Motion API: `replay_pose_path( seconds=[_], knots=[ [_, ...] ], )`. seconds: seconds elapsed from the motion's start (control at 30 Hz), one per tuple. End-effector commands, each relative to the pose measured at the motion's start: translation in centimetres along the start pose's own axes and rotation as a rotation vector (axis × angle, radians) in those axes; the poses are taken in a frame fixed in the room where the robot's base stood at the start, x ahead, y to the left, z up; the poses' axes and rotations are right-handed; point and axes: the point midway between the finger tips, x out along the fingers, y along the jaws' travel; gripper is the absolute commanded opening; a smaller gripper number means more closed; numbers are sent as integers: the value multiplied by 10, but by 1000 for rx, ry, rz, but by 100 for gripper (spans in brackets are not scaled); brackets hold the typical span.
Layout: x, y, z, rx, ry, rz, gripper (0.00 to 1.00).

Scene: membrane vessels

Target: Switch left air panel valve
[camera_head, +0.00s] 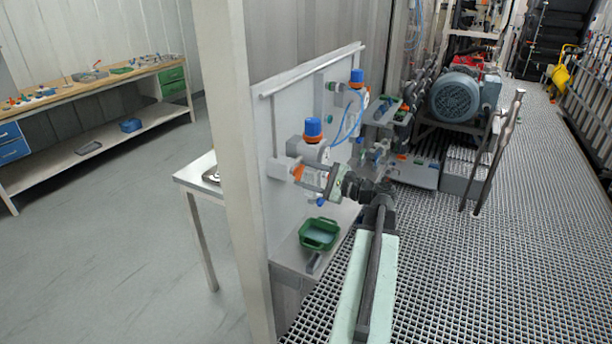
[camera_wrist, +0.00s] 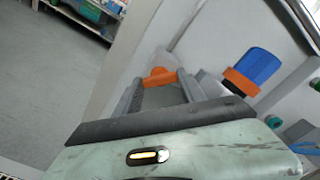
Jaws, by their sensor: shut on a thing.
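The left air panel valve has a small orange handle (camera_head: 298,172), low on the left part of the grey air panel (camera_head: 285,120). In the wrist view the orange handle (camera_wrist: 158,76) shows between the ends of my two fingers. My gripper (camera_head: 308,178) reaches in from the right and is shut on this handle. In the wrist view my gripper (camera_wrist: 160,88) hides the handle's lower part and most of the valve body. A regulator with a blue knob and orange ring (camera_head: 313,129) sits just above my gripper, and it also shows in the wrist view (camera_wrist: 252,70).
A second blue-knobbed regulator (camera_head: 357,76) is further right on the panel, with blue hoses beside it. A green bin (camera_head: 318,233) stands below. A pale post (camera_head: 235,150) rises left of the panel.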

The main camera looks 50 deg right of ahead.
Motion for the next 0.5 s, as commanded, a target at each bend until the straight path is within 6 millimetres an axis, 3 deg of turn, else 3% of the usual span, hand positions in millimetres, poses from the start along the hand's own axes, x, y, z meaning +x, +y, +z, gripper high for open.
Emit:
replay_pose_path(
  seconds=[0.5],
  knots=[
    [0, 1, 0, -433, 0, 1, 7]
  ],
)
